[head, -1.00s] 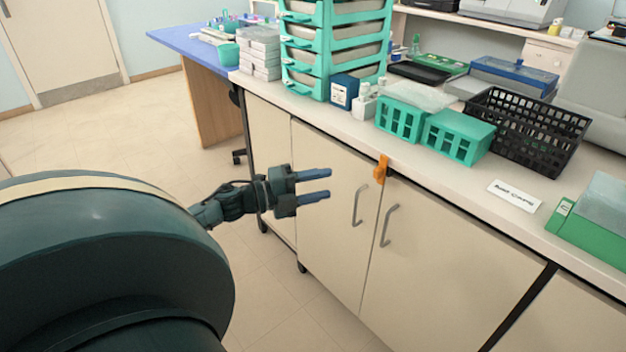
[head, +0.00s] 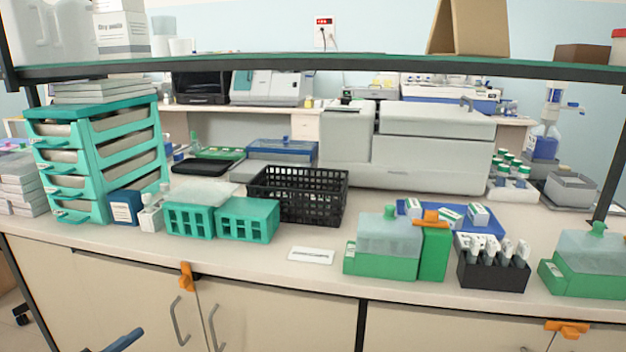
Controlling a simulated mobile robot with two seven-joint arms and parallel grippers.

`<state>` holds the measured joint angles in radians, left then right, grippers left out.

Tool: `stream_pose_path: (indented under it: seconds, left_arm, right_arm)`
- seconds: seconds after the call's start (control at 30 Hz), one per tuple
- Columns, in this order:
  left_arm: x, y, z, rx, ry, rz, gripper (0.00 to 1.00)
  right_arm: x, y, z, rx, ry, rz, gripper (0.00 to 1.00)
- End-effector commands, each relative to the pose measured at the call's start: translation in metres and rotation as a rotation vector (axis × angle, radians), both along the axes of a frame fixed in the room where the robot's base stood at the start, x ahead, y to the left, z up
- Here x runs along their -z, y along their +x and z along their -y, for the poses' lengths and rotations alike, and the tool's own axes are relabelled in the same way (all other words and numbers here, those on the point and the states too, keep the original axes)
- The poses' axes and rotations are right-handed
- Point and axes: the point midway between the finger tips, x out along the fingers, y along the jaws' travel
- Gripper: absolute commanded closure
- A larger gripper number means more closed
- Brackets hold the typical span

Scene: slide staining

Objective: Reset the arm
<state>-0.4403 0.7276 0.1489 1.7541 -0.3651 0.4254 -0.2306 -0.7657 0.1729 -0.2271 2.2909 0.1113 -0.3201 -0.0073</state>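Only the blue fingertip area of my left gripper (head: 124,341) shows, at the bottom left edge of the head view. It is in front of the cream cabinet doors, below the bench top. The rest of that gripper is cut off by the frame, so its opening does not show. Nothing is seen held at the visible tip. My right gripper is out of view.
The bench top (head: 330,275) holds a teal drawer rack (head: 103,160), teal boxes (head: 247,220), a black basket (head: 298,196), green staining containers (head: 382,262) and a black slide holder (head: 492,273). A shelf (head: 330,68) spans above. Orange clips (head: 186,277) sit on the front edge.

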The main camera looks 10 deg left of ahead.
Motion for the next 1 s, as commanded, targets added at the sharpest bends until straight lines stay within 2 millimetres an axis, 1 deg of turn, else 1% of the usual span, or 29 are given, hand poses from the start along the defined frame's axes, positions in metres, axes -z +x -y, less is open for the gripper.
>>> stream_pose_path:
  seconds: [0.03, 0.07, 0.1, 0.17, 0.2, 0.27, 0.3, 0.37, 0.4, 0.53, 0.57, 0.6, 0.77, 1.0]
  left_arm:
    - [0.019, -0.016, 0.031, -0.038, -0.149, -0.073, 0.55]
    - [0.028, -0.025, 0.048, -0.066, -0.239, -0.12, 0.55]
    - [0.038, -0.036, 0.07, -0.102, -0.357, -0.187, 0.55]
    - [0.049, -0.053, 0.1, -0.151, -0.519, -0.285, 0.55]
    - [0.054, -0.063, 0.119, -0.179, -0.615, -0.346, 0.55]
    - [0.059, -0.078, 0.144, -0.216, -0.748, -0.434, 0.55]
    - [0.06, -0.087, 0.16, -0.237, -0.829, -0.49, 0.55]
    - [0.06, -0.1, 0.183, -0.264, -0.943, -0.57, 0.55]
    - [0.059, -0.108, 0.197, -0.281, -1.017, -0.625, 0.55]
    - [0.046, -0.133, 0.241, -0.318, -1.242, -0.79, 0.55]
    - [0.039, -0.134, 0.244, -0.326, -1.248, -0.807, 0.55]
    - [0.033, -0.132, 0.241, -0.334, -1.221, -0.809, 0.55]
    - [0.023, -0.131, 0.239, -0.371, -1.173, -0.838, 0.55]
    - [0.004, -0.132, 0.235, -0.434, -1.096, -0.89, 0.55]
  right_arm:
    - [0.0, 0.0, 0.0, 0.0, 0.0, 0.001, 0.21]
    - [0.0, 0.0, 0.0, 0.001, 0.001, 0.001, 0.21]
    - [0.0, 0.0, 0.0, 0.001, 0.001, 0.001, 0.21]
    - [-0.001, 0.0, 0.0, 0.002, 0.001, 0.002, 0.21]
    - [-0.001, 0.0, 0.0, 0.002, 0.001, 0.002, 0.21]
    - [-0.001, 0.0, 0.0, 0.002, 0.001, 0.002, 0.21]
    - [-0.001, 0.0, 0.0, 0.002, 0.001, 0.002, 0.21]
    - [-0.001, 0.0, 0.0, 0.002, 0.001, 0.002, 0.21]
    - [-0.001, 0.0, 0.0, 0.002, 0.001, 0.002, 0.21]
    - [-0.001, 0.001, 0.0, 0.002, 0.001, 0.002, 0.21]
    - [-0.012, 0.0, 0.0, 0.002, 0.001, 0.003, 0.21]
    - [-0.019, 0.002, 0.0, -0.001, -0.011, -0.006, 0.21]
    - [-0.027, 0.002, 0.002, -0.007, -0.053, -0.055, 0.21]
    - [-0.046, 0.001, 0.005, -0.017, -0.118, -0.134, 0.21]
